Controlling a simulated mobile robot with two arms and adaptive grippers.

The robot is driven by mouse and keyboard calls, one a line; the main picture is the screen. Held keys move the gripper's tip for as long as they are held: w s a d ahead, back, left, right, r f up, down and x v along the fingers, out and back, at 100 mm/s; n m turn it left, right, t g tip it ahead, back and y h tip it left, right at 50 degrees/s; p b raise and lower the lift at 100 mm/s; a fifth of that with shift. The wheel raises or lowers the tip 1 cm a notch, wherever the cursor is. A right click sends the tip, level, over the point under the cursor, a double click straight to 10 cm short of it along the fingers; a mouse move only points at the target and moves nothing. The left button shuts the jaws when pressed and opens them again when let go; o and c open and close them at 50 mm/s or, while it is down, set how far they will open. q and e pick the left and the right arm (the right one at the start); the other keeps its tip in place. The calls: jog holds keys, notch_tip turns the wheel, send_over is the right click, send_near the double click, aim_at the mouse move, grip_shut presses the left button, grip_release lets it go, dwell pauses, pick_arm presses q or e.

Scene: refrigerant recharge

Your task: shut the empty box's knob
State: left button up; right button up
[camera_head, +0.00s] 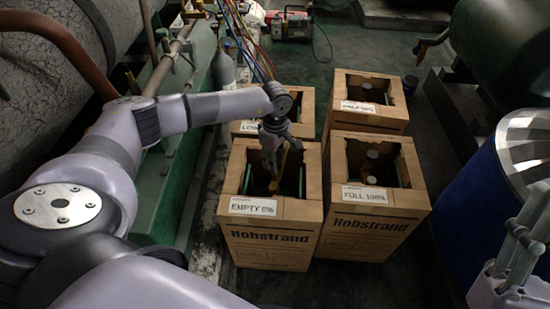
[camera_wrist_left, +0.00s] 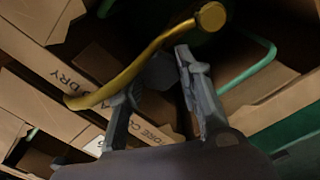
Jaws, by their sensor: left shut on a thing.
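The empty box (camera_head: 290,208) is an open-topped cardboard box with a label reading EMPTY 0%. My left gripper (camera_head: 272,165) reaches down into its opening from above. In the left wrist view the fingers (camera_wrist_left: 160,75) are closed on a dark round knob (camera_wrist_left: 159,70), which is mostly hidden between them. A yellow hose (camera_wrist_left: 135,80) with a brass-coloured end passes just beyond the fingertips. A green curved handle (camera_wrist_left: 255,65) shows to the right. Part of my right gripper (camera_head: 522,235) shows at the right edge of the head view; its fingertips are unclear.
The FULL 100% box (camera_head: 400,215) stands close on the right. Two more cardboard boxes (camera_head: 385,118) (camera_head: 243,127) stand behind. A blue drum (camera_head: 480,200) is at the right, and green machinery (camera_head: 170,200) is at the left.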

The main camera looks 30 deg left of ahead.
pick_arm(q)
jog(key=shift+m, duration=0.4)
jog(key=o, duration=1.2)
jog(key=shift+c, duration=0.2)
jog(key=shift+r, duration=0.15)
notch_tip(320, 180, up, 12)
jog(key=shift+f, duration=0.2)
